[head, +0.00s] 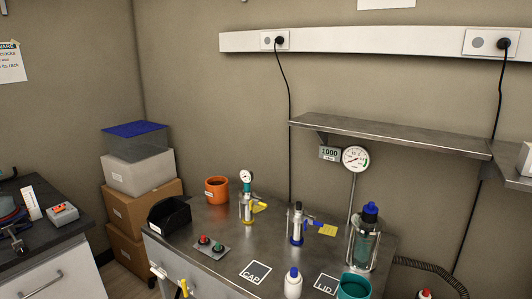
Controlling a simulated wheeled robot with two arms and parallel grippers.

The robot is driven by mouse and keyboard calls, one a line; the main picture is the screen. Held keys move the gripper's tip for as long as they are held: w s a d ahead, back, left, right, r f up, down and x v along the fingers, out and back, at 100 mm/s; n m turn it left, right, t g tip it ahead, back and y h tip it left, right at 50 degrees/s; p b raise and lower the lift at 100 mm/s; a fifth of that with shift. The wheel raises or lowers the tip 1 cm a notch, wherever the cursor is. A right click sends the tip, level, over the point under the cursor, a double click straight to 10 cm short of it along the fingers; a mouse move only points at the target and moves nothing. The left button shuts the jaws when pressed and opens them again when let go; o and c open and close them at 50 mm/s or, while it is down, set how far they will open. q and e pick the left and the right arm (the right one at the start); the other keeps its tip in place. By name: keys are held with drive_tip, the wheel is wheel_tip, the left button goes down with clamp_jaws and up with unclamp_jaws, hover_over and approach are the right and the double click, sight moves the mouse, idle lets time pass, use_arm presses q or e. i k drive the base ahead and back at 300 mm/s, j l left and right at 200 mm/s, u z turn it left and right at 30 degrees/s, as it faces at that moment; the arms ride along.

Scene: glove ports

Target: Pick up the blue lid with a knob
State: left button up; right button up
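A blue lid with a knob (370,212) sits on top of a clear glass vessel (363,247) held in a metal frame, at the right of the steel bench. The lid appears seated on the vessel's mouth. A white bottle with a small blue cap (293,274) stands nearer the front edge. A flat marking reading LID (326,283) lies on the bench between the bottle and a teal container. Neither of my grippers can be made out in the head view.
A teal container (353,287) stands in front of the vessel. Two metal valve fittings (296,225) (246,207), an orange pot (216,190), a black bin (168,215) and a CAP marking (255,272) are further left. A steel shelf (390,133) and a gauge (355,158) are above.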

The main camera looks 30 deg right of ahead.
sight(370, 208)
drive_tip(key=z, duration=1.6)
